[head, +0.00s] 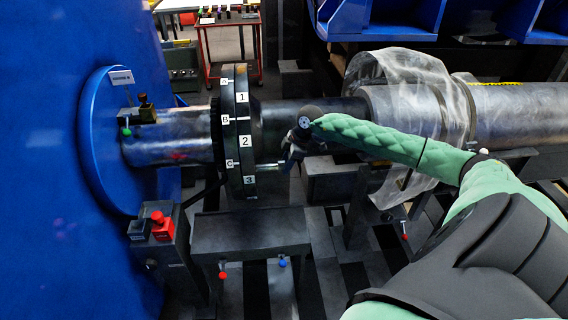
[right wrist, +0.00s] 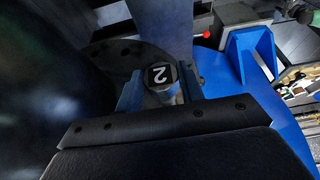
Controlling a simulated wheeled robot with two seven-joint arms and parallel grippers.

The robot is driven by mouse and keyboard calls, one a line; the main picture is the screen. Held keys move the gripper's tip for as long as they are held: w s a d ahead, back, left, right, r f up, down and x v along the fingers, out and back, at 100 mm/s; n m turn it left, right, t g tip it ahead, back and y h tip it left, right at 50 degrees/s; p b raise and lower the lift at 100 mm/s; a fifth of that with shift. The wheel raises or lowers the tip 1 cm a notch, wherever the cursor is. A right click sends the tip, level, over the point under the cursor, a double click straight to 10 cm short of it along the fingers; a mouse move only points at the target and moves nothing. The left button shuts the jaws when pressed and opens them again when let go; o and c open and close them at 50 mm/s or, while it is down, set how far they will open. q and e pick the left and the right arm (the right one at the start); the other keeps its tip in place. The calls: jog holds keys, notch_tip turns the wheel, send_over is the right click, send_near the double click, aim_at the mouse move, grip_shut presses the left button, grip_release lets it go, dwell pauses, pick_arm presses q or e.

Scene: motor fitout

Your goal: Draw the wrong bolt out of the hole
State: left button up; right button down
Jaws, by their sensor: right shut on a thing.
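The dark coupling flange (head: 241,130) stands upright on the shaft, with tags A, B, C on its left part and 1, 2, 3 on its right part. A bright bolt shank (head: 268,166) spans from the flange's right face, level with tag C, to my right gripper (head: 288,163). In the right wrist view, my right gripper (right wrist: 160,90) is shut on the bolt (right wrist: 161,76), whose head end bears a 2. How much of the shank is inside the hole is hidden. My left gripper is out of view.
A blue housing (head: 40,150) fills the left side. A control box with a red button (head: 159,218) stands below the shaft. A dark stand (head: 250,232) sits under the flange. A shaft wrapped in clear plastic (head: 405,85) lies to the right, close to my forearm.

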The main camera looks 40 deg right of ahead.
jog(key=shift+s+d+f, duration=0.1)
jog(key=shift+s+d, duration=0.2)
jog(key=shift+d, duration=0.25)
jog(key=shift+s+d, duration=0.3)
jog(key=shift+d, duration=0.2)
jog(key=shift+s+d, duration=0.25)
jog(key=shift+d, duration=0.25)
jog(key=shift+s+d, duration=0.2)
jog(key=shift+d, duration=0.1)
jog(key=shift+s+d, duration=0.15)
jog(key=shift+d, duration=0.15)
jog(key=shift+s+d, duration=0.2)
jog(key=shift+d, duration=0.1)
jog(key=shift+s+d, duration=0.1)
jog(key=shift+d, duration=0.05)
